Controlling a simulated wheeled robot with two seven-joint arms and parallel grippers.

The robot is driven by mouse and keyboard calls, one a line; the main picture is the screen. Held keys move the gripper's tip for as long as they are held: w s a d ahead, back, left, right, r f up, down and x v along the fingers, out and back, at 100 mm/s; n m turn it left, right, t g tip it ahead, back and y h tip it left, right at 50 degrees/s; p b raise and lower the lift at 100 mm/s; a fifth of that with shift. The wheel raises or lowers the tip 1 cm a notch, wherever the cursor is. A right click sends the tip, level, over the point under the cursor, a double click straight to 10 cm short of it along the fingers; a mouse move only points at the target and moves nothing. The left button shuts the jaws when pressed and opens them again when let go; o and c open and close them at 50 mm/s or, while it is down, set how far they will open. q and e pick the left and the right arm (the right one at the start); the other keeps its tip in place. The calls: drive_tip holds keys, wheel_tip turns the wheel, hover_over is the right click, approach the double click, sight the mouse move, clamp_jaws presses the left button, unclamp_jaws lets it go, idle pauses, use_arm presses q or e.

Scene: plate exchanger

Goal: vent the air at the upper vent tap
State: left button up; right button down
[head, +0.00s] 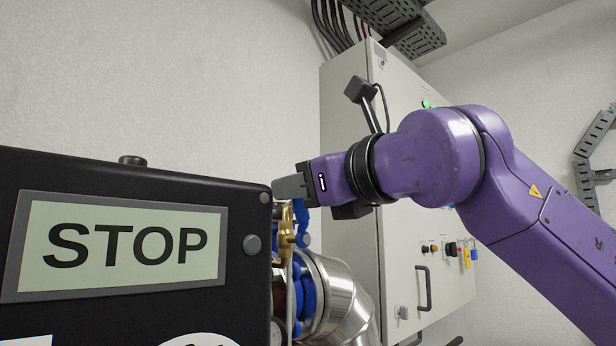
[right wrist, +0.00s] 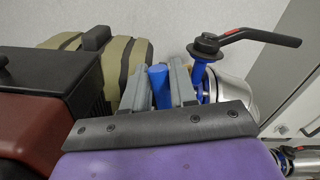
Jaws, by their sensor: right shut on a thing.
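The vent tap is a small brass fitting (head: 287,225) with a blue handle (head: 301,222), beside the right edge of a black box in the head view. My right gripper (head: 290,187) reaches it from the right, its grey fingers at the top of the tap. In the right wrist view the fingers of my right gripper (right wrist: 160,88) are closed on the two sides of the blue handle (right wrist: 159,75). The fingers cover part of the handle, and the brass body does not show there. My left gripper is not in view.
The black box with a STOP display (head: 125,247) blocks the lower left. A silver pipe (head: 340,295) lies below the tap. A grey cabinet (head: 350,120) stands behind my right arm. In the wrist view, a black lever (right wrist: 262,37) on a blue stem stands close right of the fingers.

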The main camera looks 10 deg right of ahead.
drive_tip(key=shift+s+a+f+n+p, duration=0.25)
drive_tip(key=shift+a+f+n, duration=0.15)
drive_tip(key=shift+n, duration=0.5)
drive_tip(key=shift+s+a+f+n+p, duration=0.25)
drive_tip(key=shift+a+n, duration=0.2)
drive_tip(key=shift+n, duration=0.45)
drive_tip(key=c, duration=1)
unclamp_jaws()
drive_tip(key=shift+w, duration=0.1)
drive_tip(key=b+v, duration=0.4)
drive_tip(key=v, duration=0.5)
drive_tip(key=shift+s+d+f, duration=0.1)
drive_tip(key=shift+s+d, duration=0.1)
drive_tip(key=shift+s, duration=0.05)
